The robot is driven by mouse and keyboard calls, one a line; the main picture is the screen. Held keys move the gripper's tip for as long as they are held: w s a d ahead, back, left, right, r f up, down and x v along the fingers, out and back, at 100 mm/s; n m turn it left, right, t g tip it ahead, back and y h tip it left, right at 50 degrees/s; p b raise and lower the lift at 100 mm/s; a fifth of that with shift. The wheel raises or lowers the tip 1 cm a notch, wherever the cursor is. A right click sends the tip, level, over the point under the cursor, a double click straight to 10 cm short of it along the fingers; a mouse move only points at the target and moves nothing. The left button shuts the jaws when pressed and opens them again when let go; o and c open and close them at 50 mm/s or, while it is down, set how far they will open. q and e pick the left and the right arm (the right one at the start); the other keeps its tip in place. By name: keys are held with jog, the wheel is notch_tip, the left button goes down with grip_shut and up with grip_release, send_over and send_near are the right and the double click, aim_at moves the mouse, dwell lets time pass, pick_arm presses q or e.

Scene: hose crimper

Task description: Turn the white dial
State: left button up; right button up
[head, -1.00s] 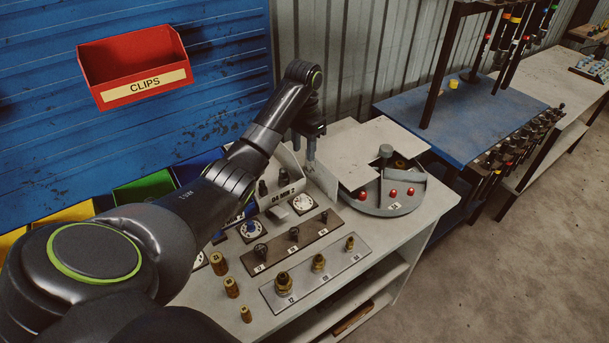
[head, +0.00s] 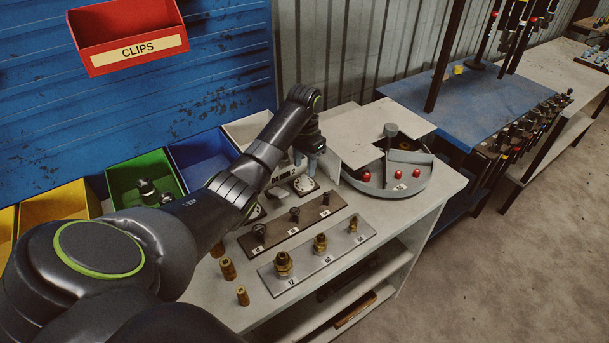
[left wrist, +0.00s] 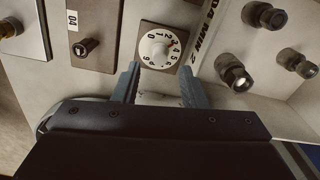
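The white dial (left wrist: 155,47) is a round white knob on a square dark plate with numbers around it. In the left wrist view it lies just beyond my left gripper (left wrist: 158,82), roughly between the lines of its two fingers. The fingers are apart with nothing between them. In the head view the dial's plate (head: 304,185) shows just below my left gripper (head: 309,160), partly covered by the arm. I cannot tell the exact height of the fingertips above the dial. My right gripper is not in view.
A dark plate with pegs (head: 291,221) and a metal plate with brass fittings (head: 318,253) lie in front. A round grey machine with red knobs (head: 389,186) stands to the right. A white bin with fittings (left wrist: 240,60) is beside the dial. Coloured bins line the back.

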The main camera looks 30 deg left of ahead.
aim_at(304, 176)
pick_arm(q)
jog(key=shift+f, duration=2.1)
jog(key=shift+c, duration=0.3)
grip_shut()
jog(key=shift+r, duration=0.1)
jog(key=n+p, duration=0.1)
jog(key=p, duration=0.2)
jog(key=shift+r+n, duration=0.2)
jog(key=shift+n, duration=0.2)
jog(key=shift+n+p, duration=1)
jog(key=shift+p, duration=0.1)
jog(key=shift+f+n+p, duration=0.2)
jog(key=shift+n+p, duration=0.45)
jog(key=shift+n, duration=0.35)
